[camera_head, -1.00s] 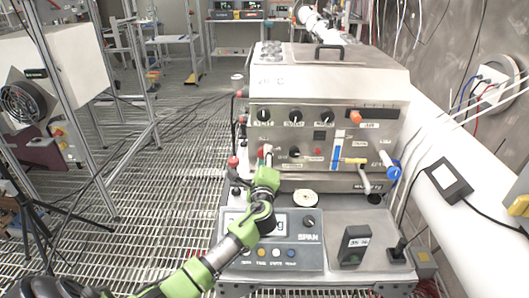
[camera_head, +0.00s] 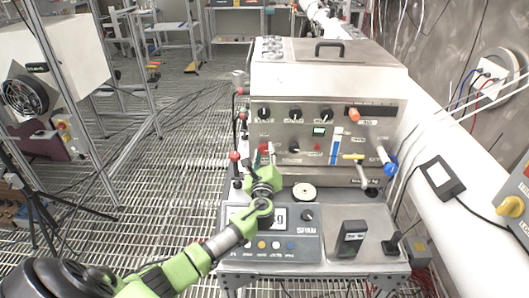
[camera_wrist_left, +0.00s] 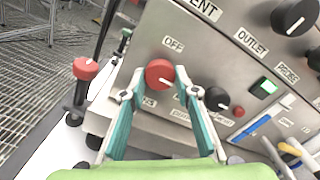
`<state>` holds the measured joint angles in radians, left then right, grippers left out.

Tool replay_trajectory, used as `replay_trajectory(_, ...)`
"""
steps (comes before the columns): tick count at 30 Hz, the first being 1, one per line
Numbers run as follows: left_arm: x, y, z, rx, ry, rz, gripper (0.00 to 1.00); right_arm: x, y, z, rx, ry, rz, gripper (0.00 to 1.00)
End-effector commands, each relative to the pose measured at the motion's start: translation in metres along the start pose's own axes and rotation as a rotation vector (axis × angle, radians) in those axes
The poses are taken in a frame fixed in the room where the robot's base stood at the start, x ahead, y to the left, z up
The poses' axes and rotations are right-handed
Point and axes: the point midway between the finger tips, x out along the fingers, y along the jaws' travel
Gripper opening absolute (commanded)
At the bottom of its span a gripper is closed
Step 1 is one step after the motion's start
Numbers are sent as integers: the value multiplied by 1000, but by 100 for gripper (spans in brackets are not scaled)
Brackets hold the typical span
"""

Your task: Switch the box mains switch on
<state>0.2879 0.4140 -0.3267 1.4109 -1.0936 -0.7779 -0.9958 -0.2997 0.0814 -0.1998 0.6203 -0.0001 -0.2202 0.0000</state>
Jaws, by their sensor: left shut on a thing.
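The steel box (camera_head: 330,85) stands on a bench, its front panel carrying knobs and labels. The red mains switch (camera_wrist_left: 159,73) is a round knob low on the left of that panel, below an "OFF" label; a short white mark shows on its lower right. My left gripper (camera_wrist_left: 162,92) has its teal fingers on either side of this knob, shut on it. In the head view my left gripper (camera_head: 264,165) reaches the panel's lower left and partly hides the switch. A small display (camera_head: 319,131) on the panel is lit green. My right gripper is not in view.
Red-topped levers (camera_wrist_left: 86,68) stand left of the box. A black knob (camera_wrist_left: 216,99) sits close right of the switch. A SPAN scale (camera_head: 305,240) lies under my left arm, with a black device (camera_head: 351,238) to its right. A pipe runs along the right wall.

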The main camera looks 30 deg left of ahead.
Motion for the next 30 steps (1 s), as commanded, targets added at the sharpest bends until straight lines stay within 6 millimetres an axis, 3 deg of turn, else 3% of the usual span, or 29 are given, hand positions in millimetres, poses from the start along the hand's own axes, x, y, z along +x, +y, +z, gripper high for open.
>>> replay_trajectory(11,0,1,-1,10,1,0,7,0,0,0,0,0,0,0)
replay_trajectory(12,0,1,-1,10,1,1,31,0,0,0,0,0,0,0)
replay_trajectory(14,0,1,-1,10,1,0,45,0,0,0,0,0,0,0)
replay_trajectory(25,-2,0,0,7,1,0,45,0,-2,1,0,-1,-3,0)
replay_trajectory(30,-19,1,-2,7,3,-1,45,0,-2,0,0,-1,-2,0)
